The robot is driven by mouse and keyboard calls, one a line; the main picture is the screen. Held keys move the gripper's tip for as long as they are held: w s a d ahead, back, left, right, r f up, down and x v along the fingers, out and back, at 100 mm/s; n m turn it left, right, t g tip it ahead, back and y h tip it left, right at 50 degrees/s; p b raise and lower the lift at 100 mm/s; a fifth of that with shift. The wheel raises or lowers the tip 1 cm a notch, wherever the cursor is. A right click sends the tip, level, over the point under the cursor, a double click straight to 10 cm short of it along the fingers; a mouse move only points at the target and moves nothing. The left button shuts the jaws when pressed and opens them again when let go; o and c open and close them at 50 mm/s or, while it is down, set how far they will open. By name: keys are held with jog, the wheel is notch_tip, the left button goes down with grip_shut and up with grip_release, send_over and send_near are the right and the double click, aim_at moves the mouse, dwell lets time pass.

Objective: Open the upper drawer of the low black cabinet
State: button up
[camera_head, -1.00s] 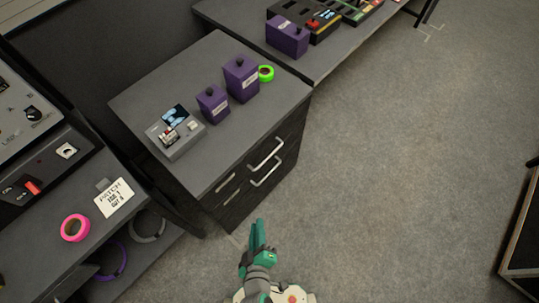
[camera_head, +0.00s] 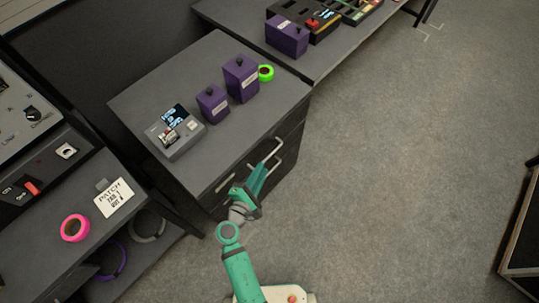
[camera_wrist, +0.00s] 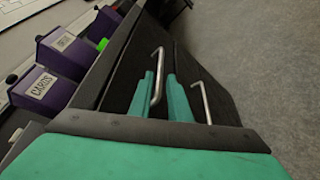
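The low black cabinet (camera_head: 150,85) has a grey top, and its dark front faces right. The upper drawer's silver bar handle (camera_head: 275,147) is partly hidden by my gripper (camera_head: 260,172) in the head view. In the wrist view my two teal fingers are apart, and the upper handle (camera_wrist: 158,62) shows in line with the gap between them. I cannot tell whether the fingers touch it. The lower handle (camera_wrist: 202,97) is to the right of my fingers. The upper drawer (camera_wrist: 126,84) looks closed.
On the cabinet top are a grey device (camera_head: 175,135), two purple boxes (camera_head: 240,80) and a green tape roll (camera_head: 266,73). A bench with a pink tape roll (camera_head: 75,228) stands at left. The floor (camera_head: 400,150) right of the cabinet is clear.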

aim_at(270, 155)
jog(key=x, duration=0.9)
grip_shut()
